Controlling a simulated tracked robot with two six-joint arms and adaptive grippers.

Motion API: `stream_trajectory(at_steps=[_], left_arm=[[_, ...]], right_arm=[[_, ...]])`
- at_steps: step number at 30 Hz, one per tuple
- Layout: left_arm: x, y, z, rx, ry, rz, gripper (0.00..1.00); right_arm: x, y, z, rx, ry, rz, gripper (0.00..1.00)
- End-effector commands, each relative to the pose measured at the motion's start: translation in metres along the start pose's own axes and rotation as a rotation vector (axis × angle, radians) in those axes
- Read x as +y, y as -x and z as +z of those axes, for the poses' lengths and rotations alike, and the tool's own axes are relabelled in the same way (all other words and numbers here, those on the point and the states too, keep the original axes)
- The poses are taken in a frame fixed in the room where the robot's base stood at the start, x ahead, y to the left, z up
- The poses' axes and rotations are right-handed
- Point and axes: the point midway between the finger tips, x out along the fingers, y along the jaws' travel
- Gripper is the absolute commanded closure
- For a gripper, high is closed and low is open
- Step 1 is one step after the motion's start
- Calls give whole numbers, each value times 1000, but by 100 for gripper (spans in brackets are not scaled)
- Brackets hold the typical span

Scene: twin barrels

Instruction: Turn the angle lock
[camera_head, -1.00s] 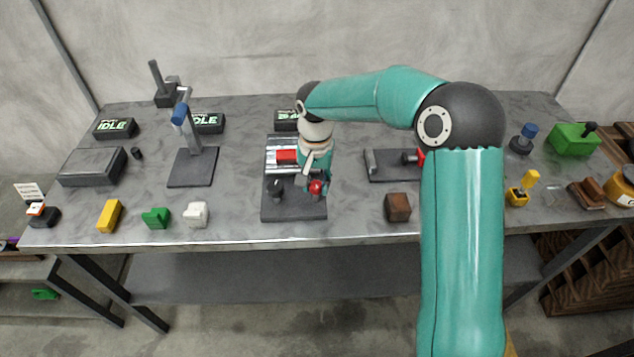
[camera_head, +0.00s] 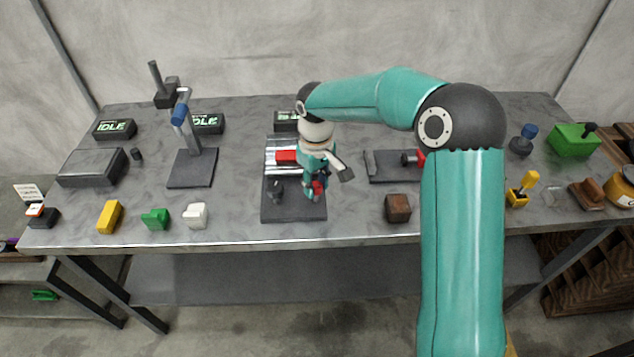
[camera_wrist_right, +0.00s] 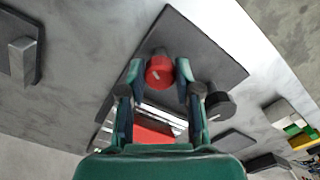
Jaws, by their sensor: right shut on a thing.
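A dark base plate (camera_head: 292,212) in the middle of the table carries a red round knob (camera_head: 319,187), a black knob (camera_head: 275,190), a red block (camera_head: 287,156) and shiny rails. I take the red knob for the angle lock, though no label shows. My right gripper (camera_head: 315,190) points down over the plate and is shut on the red knob. In the right wrist view the red knob (camera_wrist_right: 159,73), with a pale mark on top, sits between the fingertips (camera_wrist_right: 160,78). The black knob (camera_wrist_right: 218,104) stands just beside the right finger. My left gripper is out of view.
Right of the plate lies another dark fixture (camera_head: 385,178) with a red part. A brown cube (camera_head: 398,207) stands near the front edge. A lever stand (camera_head: 193,168) and small blocks are to the left. Dark display boxes (camera_head: 207,123) line the back.

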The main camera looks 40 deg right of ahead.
Motion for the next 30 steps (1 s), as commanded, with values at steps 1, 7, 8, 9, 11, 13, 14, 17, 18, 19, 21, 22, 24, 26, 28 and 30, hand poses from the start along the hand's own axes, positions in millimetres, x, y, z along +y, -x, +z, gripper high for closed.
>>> stream_trajectory(at_steps=[1,7,8,9,11,13,14,17,18,19,21,22,24,26,28,30], left_arm=[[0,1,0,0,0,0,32],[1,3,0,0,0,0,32],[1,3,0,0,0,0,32],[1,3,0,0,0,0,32],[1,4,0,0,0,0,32],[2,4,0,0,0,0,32],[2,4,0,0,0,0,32],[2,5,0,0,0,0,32],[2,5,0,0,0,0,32],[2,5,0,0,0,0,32],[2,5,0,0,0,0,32],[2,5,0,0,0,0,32],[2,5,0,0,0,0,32],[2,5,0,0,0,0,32],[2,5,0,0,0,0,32],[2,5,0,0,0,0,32]], right_arm=[[0,0,1,-4,42,-1,100],[0,0,1,-4,217,-2,100],[0,0,1,-4,239,-2,100],[0,0,1,-4,268,-2,100],[0,0,1,-4,309,-2,100],[1,0,1,-4,349,-2,100],[1,0,1,-4,365,-2,100],[1,0,1,-4,408,-2,100],[1,0,1,-4,422,-2,100],[1,0,1,-4,430,-2,100],[1,0,1,-4,446,-2,100],[1,0,1,-4,451,-2,100],[1,0,2,-4,460,-2,100],[1,0,2,-4,464,-1,100],[1,0,2,-4,466,-1,100],[1,-1,2,-4,466,-1,100]])
